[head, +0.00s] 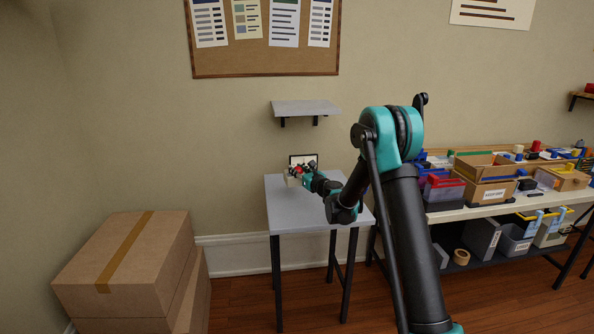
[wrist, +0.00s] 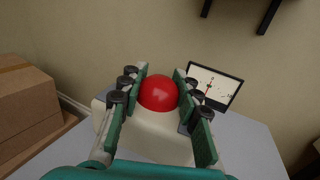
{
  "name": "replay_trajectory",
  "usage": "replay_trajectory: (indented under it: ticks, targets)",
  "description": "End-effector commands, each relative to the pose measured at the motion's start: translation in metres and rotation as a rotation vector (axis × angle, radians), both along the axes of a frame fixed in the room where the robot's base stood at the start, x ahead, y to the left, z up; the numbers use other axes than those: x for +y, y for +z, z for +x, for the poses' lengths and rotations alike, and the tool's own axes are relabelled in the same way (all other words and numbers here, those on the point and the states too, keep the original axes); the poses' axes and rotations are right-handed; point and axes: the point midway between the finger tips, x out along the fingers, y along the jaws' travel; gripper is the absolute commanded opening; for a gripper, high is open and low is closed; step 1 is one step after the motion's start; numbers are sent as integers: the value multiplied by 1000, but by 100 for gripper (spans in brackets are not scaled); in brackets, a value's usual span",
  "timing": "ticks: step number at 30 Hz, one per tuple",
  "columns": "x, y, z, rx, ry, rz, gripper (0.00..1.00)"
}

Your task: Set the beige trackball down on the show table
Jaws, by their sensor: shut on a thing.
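The beige trackball (wrist: 150,138) has a pale body and a large red ball (wrist: 158,93) on top. My gripper (wrist: 160,82) is shut on it, with one green finger on each side of the ball. In the head view the trackball (head: 292,181) is small and partly hidden by my gripper (head: 299,174). It is over the far left part of the show table (head: 300,218), a grey top on dark legs. The tabletop also shows in the wrist view (wrist: 250,150). I cannot tell whether the trackball's underside touches it.
A dark-framed card (wrist: 215,88) stands behind the trackball, close to the right finger. A grey wall shelf (head: 306,107) hangs above the table. Cardboard boxes (head: 125,265) stand left; a cluttered workbench (head: 480,208) stands right. The table's front part is clear.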

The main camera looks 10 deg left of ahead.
Motion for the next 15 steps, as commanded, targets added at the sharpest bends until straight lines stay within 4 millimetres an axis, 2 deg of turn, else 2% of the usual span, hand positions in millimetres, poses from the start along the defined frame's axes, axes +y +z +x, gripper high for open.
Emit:
replay_trajectory:
  ticks: [15]
  targets:
    - [0, -34, 1, 0, -1, 0, 0]
